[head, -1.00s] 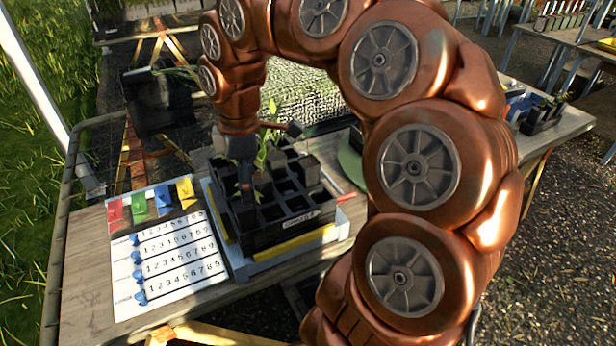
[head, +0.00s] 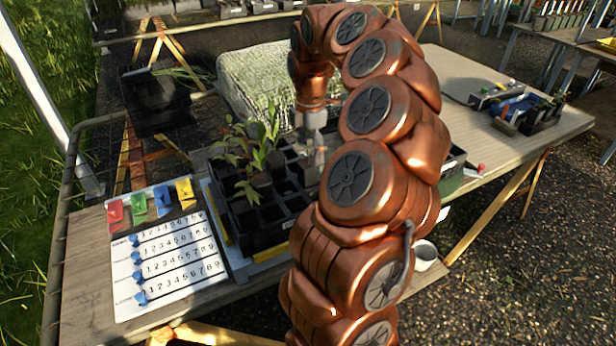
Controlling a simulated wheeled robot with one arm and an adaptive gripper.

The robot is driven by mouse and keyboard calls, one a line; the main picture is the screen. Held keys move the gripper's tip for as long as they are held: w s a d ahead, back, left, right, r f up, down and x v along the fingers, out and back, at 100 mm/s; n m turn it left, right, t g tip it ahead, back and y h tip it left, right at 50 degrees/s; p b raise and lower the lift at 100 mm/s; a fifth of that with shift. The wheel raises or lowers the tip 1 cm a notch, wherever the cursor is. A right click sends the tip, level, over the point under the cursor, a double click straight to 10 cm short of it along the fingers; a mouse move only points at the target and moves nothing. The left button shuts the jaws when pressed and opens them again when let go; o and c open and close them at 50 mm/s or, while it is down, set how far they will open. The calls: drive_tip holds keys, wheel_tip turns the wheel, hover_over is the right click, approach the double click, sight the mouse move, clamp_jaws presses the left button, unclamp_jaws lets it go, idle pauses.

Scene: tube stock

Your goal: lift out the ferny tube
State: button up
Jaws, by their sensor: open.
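The black tube tray (head: 262,236) stands on the table, with many square cells. Several leafy plants (head: 262,140) rise from its left and middle cells. They overlap, and I cannot tell for sure which one is the ferny tube. A low plant (head: 252,188) shows nearer the front of the tray. My gripper (head: 316,160) points down over the right side of the tray, right of the plants. It is open, and I see no plant in it. My arm hides the tray's right part.
A white numbered board (head: 170,262) with coloured flags (head: 152,202) lies left of the tray. A pale textured block (head: 262,85) is behind it. A white cup (head: 425,254) is right of my arm. Blue and black items (head: 525,112) stand at the table's far right.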

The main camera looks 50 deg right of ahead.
sight(308, 162)
drive_tip(key=shift+w+f+p, duration=0.15)
drive_tip(key=shift+f+p, duration=0.3)
drive_tip(key=shift+f, duration=0.85)
drive_tip(key=shift+w+f+p, duration=0.15)
drive_tip(key=shift+f+p, duration=0.3)
drive_tip(key=shift+f, duration=0.85)
drive_tip(key=shift+c, duration=0.3)
clamp_jaws()
